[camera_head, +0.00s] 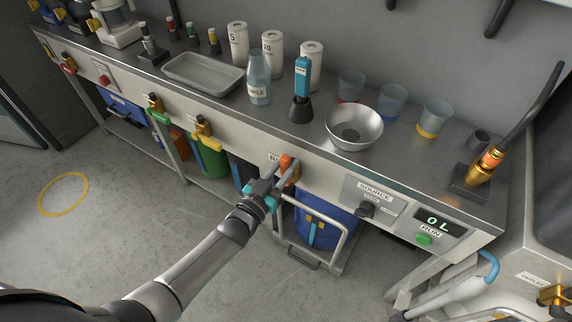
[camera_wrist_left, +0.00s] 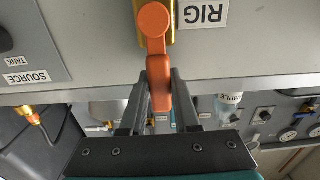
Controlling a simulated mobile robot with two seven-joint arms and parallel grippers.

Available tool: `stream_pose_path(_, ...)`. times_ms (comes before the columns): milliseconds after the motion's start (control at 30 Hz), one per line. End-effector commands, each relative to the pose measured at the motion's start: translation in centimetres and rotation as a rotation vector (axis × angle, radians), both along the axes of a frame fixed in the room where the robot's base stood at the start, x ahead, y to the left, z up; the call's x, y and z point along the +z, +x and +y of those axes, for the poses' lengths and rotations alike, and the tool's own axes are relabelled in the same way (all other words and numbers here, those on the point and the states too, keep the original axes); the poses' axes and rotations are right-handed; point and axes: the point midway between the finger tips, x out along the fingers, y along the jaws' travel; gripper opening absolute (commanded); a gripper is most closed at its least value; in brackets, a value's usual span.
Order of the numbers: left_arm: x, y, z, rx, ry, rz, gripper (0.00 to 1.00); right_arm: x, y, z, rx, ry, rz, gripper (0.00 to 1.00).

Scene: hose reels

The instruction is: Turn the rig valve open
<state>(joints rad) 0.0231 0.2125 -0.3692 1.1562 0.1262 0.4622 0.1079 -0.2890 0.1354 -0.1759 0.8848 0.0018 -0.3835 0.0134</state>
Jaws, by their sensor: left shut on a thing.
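The rig valve has an orange lever handle (camera_wrist_left: 153,25) on a brass body (camera_wrist_left: 170,32), beside a label reading RIG (camera_wrist_left: 203,13) on the bench's front panel. In the head view the orange handle (camera_head: 286,162) shows at the panel's front edge. My left gripper (camera_head: 268,188) is at the handle. In the left wrist view its two fingers (camera_wrist_left: 158,95) stand on either side of the lever's lower end and are shut on it. The lever points straight out toward the gripper in that view. My right gripper is in neither view.
A SOURCE knob panel (camera_head: 366,208) and a display reading 0 L (camera_head: 438,222) with a green RUN button are right of the valve. A blue container (camera_head: 325,225) stands on a cart below. The benchtop holds a metal bowl (camera_head: 339,131), cups and a tray (camera_head: 202,62).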

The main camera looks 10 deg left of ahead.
Motion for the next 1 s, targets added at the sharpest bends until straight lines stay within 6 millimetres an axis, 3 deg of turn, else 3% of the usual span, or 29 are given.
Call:
stream_pose_path(167, 0.0, 0.1, 0.2, 0.004, -0.005, 0.001, 0.00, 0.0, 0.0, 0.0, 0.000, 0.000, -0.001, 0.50)
stream_pose_path(200, 0.0, 0.1, 0.2, 0.004, -0.005, 0.001, 0.33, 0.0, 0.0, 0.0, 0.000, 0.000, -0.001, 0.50)
stream_pose_path(433, 0.0, 0.0, 0.1, 0.002, -0.003, 0.001, 0.59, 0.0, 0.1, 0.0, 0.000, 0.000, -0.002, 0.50)
stream_pose_path(767, 0.0, -0.2, 0.1, 0.001, -0.001, 0.001, 0.60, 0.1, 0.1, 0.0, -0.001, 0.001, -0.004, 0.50)
stream_pose_path(1000, 0.1, -2.2, 0.8, 0.001, 0.000, 0.002, 0.60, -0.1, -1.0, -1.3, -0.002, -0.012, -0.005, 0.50)
